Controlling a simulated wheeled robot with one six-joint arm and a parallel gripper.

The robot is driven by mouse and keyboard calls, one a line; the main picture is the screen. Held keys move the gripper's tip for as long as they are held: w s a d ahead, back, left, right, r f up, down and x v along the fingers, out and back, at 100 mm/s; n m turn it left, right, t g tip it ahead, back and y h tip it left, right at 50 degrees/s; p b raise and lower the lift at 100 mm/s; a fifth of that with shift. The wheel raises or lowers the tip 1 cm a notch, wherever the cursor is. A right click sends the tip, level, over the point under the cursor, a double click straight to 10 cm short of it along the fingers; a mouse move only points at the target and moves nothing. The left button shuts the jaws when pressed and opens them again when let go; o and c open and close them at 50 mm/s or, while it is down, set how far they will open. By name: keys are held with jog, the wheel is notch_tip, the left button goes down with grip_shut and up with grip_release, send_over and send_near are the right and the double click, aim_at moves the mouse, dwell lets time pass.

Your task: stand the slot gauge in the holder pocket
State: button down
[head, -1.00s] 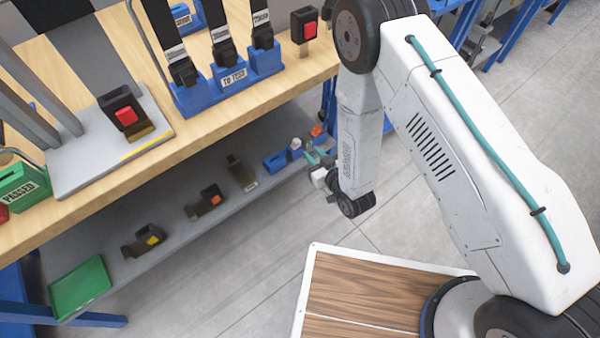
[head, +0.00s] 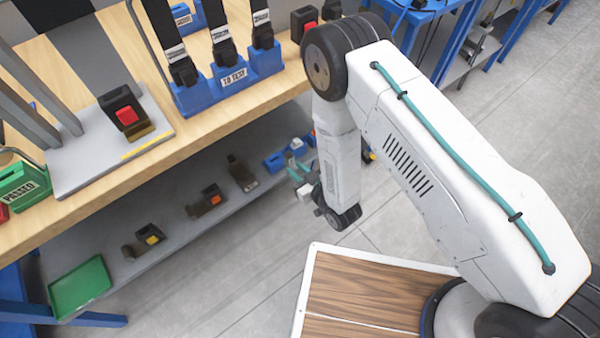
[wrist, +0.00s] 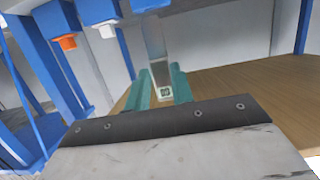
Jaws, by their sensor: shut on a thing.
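My gripper (head: 302,172) has teal fingers and hangs beside the right end of the lower grey shelf, under my white arm. The wrist view shows its two teal fingers shut on a narrow grey piece, the slot gauge (wrist: 156,45), with a small green-and-white mark near its lower end. In the head view the gauge is too small to make out. Blue blocks (head: 274,162) sit at the shelf's right end, close to my gripper. I cannot tell which one has the holder pocket.
The lower shelf (head: 110,248) holds several dark brackets (head: 208,200) and a green tray (head: 80,288). Above is the wooden bench top (head: 60,212) with a blue "TO TEST" rack (head: 232,77). Grey floor (head: 225,290) is open in front of the shelf.

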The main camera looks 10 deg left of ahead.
jog(key=x, duration=1)
dwell(0.8)
jog(key=shift+f, duration=2.2)
dwell(0.9)
jog(key=c, duration=1.1)
grip_release()
jog(key=shift+s, duration=0.1)
jog(key=shift+v, duration=3.85)
